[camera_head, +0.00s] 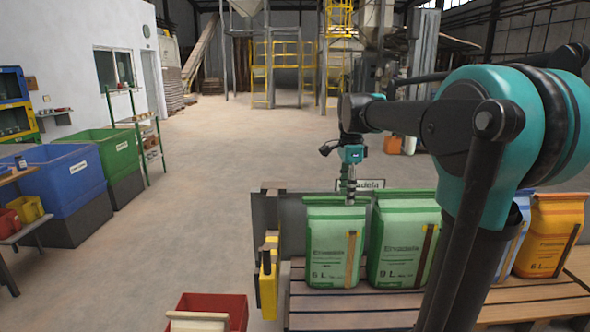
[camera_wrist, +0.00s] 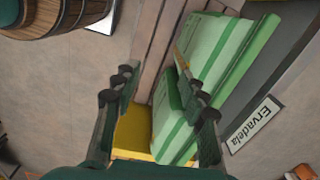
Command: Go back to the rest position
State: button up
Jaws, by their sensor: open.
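My gripper (camera_head: 348,185) hangs from my arm just behind the green sacks in the head view. In the wrist view my gripper (camera_wrist: 160,98) is open, with its two fingers well apart. Nothing is held between them. Below it the wrist view shows green sacks (camera_wrist: 217,50) on the slatted bench and a yellow thing (camera_wrist: 133,130). In the head view a smaller green sack (camera_head: 333,245) marked 6 L and a larger green sack (camera_head: 397,240) marked 9 L stand upright on the slatted bench (camera_head: 350,312). My arm hides part of the bench's right side.
An orange sack (camera_head: 552,235) stands at the right. A grey panel with an Ervadela sign (camera_wrist: 255,125) runs behind the sacks. A red bin (camera_head: 228,306) is at the front. Blue (camera_head: 65,178) and green (camera_head: 112,152) bins line the left. The middle floor is clear.

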jog(key=s+d+f+n+t, duration=0.1)
jog(key=s+f+n+t, duration=0.1)
jog(key=s+f+n, duration=0.6)
jog(key=s+d+f+n+t, duration=0.1)
jog(key=s+d+f+n, duration=0.1)
jog(key=s+f+n, duration=0.6)
jog(key=s+f, duration=0.5)
jog(key=f, duration=0.5)
jog(key=shift+d+n+t, duration=0.3)
jog(key=shift+t, duration=0.1)
